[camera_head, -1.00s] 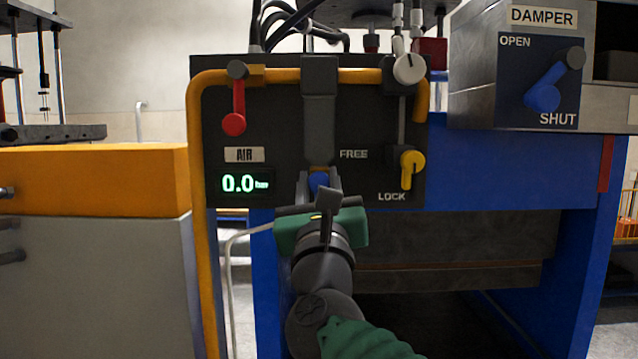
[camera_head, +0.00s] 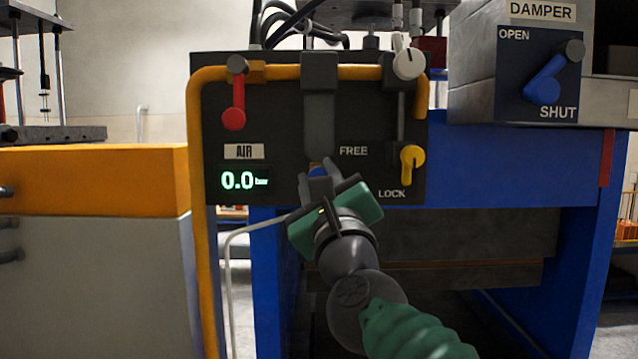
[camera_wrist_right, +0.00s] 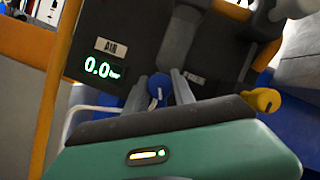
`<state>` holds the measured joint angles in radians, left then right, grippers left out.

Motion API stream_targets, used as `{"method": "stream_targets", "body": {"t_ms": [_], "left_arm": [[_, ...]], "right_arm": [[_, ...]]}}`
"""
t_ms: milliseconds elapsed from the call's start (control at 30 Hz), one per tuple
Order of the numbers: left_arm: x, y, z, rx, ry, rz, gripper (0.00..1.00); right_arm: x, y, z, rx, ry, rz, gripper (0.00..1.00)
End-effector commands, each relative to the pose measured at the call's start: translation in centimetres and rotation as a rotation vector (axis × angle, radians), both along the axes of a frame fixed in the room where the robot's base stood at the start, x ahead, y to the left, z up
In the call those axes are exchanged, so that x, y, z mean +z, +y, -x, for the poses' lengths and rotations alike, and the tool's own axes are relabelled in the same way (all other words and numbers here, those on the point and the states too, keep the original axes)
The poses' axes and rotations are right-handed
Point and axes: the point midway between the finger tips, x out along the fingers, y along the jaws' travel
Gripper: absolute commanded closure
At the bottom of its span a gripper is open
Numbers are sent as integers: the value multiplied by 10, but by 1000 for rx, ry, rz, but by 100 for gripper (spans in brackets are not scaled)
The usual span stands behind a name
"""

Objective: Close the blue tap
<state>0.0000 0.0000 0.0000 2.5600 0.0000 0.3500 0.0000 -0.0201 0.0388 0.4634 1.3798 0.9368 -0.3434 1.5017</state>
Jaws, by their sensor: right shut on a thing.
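The blue tap (camera_head: 318,171) is at the lower middle of the dark panel, mostly hidden behind my right gripper in the head view. Its rounded blue end shows between the fingers in the right wrist view (camera_wrist_right: 158,87). My right gripper (camera_head: 319,180) is shut on the blue tap, one finger on each side, with its green body tilted in the head view. In the right wrist view, its fingers (camera_wrist_right: 166,98) reach up to the tap. The tap's exact angle is hidden. My left gripper is not in view.
A red lever (camera_head: 234,105) hangs at the panel's upper left, and a yellow lever (camera_head: 411,165) sits at its right between FREE and LOCK. An orange pipe (camera_head: 195,230) frames the panel. A blue damper handle (camera_head: 547,82) is at upper right. The display (camera_head: 244,180) reads 0.0 bar.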

Motion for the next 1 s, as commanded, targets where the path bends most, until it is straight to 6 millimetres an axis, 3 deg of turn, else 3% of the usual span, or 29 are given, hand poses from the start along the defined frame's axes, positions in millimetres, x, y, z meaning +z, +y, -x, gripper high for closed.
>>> {"method": "stream_targets", "body": {"t_ms": [500,1000], "left_arm": [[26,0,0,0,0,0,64],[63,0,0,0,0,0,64]], "right_arm": [[0,1,-1,3,7,482,100],[1,1,-1,4,7,827,100]]}}
